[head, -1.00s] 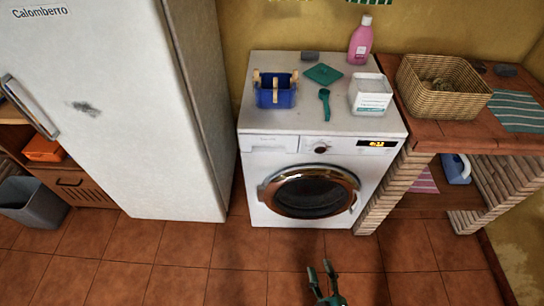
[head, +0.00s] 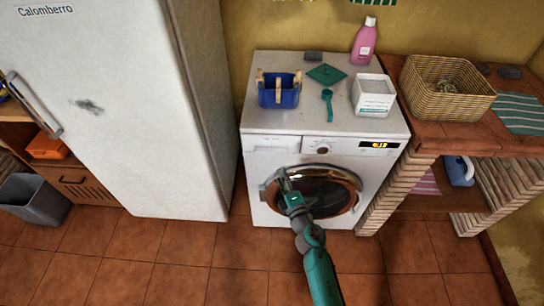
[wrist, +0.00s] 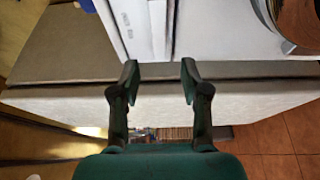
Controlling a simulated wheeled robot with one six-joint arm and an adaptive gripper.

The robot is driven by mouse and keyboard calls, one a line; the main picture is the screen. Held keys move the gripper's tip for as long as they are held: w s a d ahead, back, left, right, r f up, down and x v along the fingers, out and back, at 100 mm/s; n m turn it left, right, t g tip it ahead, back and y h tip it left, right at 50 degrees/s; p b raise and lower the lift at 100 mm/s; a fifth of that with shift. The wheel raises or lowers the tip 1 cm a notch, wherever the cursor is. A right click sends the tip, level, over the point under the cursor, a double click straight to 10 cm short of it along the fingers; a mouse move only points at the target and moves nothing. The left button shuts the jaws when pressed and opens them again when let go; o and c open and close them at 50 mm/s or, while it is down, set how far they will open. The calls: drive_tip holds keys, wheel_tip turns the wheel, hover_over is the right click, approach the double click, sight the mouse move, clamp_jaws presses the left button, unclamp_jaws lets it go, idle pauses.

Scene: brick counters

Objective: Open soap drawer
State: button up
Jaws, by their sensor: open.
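The white washing machine (head: 262,172) stands against the wall, with its soap drawer (head: 268,143) at the upper left of its front. The drawer looks shut, flush with the front panel. In the head view my gripper (head: 281,176) is in front of the machine, below the drawer and over the left part of the round door. In the wrist view my gripper (wrist: 159,72) has its two fingers apart with nothing between them. The drawer front (wrist: 140,22) shows there beyond the fingertips, and the fingers do not appear to touch it.
The fridge (head: 165,120) is at the left, a brick counter (head: 425,140) at the right. The floor in front is clear.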

sight(271, 155)
drive_tip(key=x, duration=1)
drive_tip(key=shift+w, duration=0.25)
drive_tip(key=shift+f, duration=0.1)
clamp_jaws()
